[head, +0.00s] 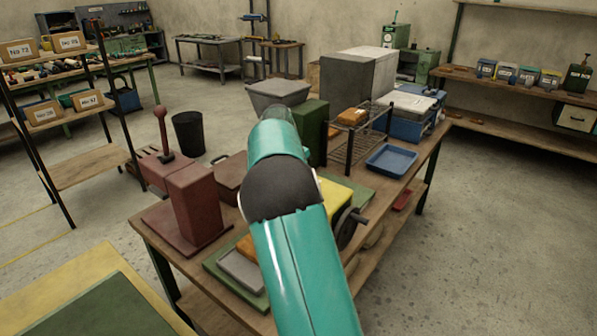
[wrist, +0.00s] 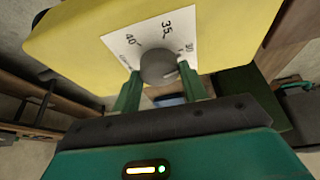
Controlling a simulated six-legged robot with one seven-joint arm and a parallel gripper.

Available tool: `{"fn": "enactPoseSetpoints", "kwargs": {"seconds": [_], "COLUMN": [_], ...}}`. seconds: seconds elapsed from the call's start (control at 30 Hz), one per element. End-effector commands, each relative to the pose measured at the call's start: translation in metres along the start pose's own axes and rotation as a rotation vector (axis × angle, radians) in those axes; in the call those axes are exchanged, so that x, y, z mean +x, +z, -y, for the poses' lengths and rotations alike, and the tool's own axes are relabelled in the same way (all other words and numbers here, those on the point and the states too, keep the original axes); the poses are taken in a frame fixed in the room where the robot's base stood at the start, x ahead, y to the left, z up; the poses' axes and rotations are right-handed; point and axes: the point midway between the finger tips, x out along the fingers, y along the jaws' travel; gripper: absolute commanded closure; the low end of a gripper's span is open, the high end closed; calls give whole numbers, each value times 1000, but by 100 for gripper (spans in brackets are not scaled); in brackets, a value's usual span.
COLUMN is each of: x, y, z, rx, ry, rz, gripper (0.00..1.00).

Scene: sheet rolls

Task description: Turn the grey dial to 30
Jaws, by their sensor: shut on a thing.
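The grey dial (wrist: 157,66) sits on a white scale plate (wrist: 122,45) on the face of a yellow box (wrist: 70,40) in the wrist view. The plate carries the numbers 40, 35 and, partly cut off beside the right finger, what looks like 30. My gripper (wrist: 160,78) has its two green fingers on either side of the dial, shut on it. The dial's pointer is too small to read. In the head view part of the yellow box (head: 334,194) shows beside my arm; the dial and my gripper are hidden there.
The workbench (head: 165,240) holds a dark red press (head: 195,205), a green box (head: 311,130), a wire rack (head: 352,140) and a blue tray (head: 391,159). A dark crank wheel (head: 348,228) stands beside the yellow box. Open floor lies at the right.

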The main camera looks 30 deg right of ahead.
Motion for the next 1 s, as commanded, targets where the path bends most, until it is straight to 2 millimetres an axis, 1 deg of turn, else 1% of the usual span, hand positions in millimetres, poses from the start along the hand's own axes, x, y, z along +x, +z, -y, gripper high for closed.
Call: {"fn": "enactPoseSetpoints", "kwargs": {"seconds": [0.2,0.4,0.6,0.97,1.0], "x": [0,0,0,0,0], "y": [0,0,0,0,0], "z": [2,2,2,2,2], "rx": [133,206,237,240,240], "ry": [53,84,96,97,97], "rz": [-2,0,0,1,1], "gripper": [80,80,80,80,53]}}
